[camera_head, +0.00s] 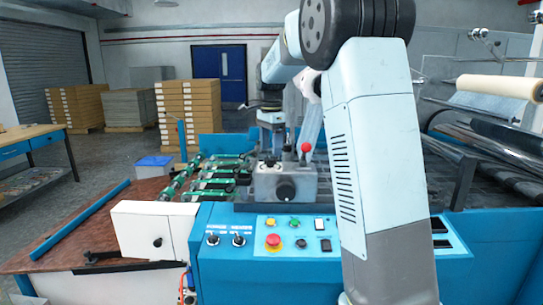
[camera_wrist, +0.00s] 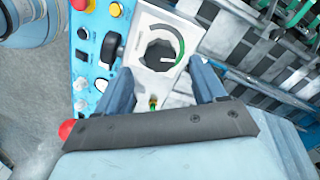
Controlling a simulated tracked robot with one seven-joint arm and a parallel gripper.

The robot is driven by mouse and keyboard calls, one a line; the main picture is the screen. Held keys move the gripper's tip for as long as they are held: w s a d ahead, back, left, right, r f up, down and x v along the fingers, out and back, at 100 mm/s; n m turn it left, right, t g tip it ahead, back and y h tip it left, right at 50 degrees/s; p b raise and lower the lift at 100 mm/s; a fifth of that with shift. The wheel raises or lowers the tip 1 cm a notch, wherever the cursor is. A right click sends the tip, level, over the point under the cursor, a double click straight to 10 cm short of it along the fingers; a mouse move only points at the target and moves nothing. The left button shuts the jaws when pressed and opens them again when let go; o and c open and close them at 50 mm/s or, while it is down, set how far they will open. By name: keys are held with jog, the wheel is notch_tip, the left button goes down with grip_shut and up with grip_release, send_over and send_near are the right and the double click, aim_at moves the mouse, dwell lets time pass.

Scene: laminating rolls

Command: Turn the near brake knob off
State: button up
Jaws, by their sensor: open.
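In the wrist view, a dark round knob (camera_wrist: 160,54) sits on a pale plate with a green arc beside it. It looks like a brake knob, but I cannot tell for sure that it is the near one. My gripper (camera_wrist: 160,68) is open, with one blue-grey finger on each side of the knob's near edge. I see nothing held between the fingers, and cannot tell whether they touch the plate. In the head view, a grey box (camera_head: 262,184) with a black knob (camera_head: 286,191) stands behind the control panel. My arm covers much of the area to its right.
The blue control panel (camera_head: 262,262) carries a red button (camera_head: 273,241), two small black knobs and switches. A red ball (camera_head: 305,147) stands above the grey box. Green-banded rollers (camera_head: 215,184) lie to its left.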

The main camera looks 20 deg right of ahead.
aim_at(271, 158)
jog(key=shift+f, duration=1.85)
jog(key=c, duration=1.1)
jog(key=shift+o, duration=0.2)
jog(key=shift+d, duration=0.2)
jog(key=shift+a, duration=0.15)
